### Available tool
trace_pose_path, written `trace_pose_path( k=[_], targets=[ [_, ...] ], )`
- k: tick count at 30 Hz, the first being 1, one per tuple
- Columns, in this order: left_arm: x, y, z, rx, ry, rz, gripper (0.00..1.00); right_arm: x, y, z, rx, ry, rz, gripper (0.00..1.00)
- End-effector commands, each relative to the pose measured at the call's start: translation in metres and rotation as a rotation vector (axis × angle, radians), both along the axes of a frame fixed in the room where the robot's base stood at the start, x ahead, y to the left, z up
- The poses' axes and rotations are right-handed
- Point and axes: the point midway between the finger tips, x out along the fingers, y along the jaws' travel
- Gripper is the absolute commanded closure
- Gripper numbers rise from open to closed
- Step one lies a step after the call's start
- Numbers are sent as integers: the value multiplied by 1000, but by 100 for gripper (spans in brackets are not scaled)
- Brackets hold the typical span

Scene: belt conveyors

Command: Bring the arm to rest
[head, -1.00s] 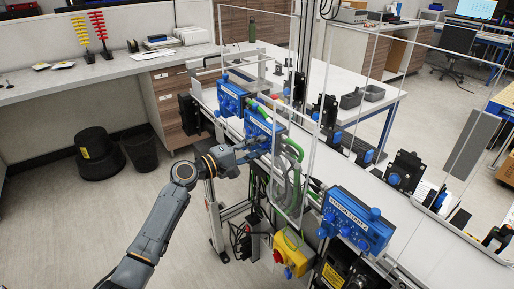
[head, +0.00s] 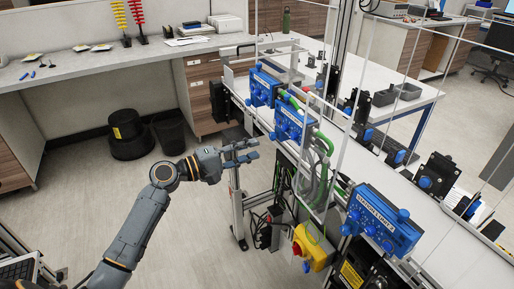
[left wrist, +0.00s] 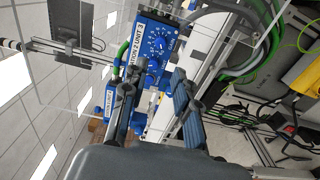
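My left arm comes in from the lower left in the head view. Its gripper (head: 246,150) is in the air in front of the conveyor, left of the blue control boxes and apart from them. In the left wrist view the two fingers of the gripper (left wrist: 155,105) stand apart with nothing between them. Beyond them is a blue control box with a dial (left wrist: 158,45); the same kind of box shows in the head view (head: 293,122). My right gripper is not in either view.
The conveyor (head: 455,240) runs along the right with clear guard panels, green hoses and another blue box (head: 382,222). A yellow box with a red button (head: 312,247) hangs below. A black bin (head: 130,135) stands under the back counter.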

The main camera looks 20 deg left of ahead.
Motion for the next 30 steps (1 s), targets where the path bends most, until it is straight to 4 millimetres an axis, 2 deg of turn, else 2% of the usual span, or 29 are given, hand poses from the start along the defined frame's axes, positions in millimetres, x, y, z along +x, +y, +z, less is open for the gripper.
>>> trace_pose_path(
  k=[13, 15, 17, 20, 23, 24, 25, 30],
  targets=[
    [0, 0, 0, 0, 0, 0, 70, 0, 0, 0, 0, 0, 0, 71],
    [1, 1, -5, 5, 6, 5, 70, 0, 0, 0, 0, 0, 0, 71],
    [3, 3, -18, 19, 23, 20, 70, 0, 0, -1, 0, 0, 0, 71],
    [8, 9, -64, 73, 76, 66, 70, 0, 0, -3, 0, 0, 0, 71],
    [8, 18, -133, 170, 159, 125, 70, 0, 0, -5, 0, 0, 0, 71],
    [5, 22, -164, 219, 195, 145, 70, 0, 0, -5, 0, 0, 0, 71],
    [1, 24, -187, 257, 222, 159, 70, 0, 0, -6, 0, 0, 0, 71],
    [-36, 33, -313, 486, 366, 189, 70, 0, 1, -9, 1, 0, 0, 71]
  ],
)
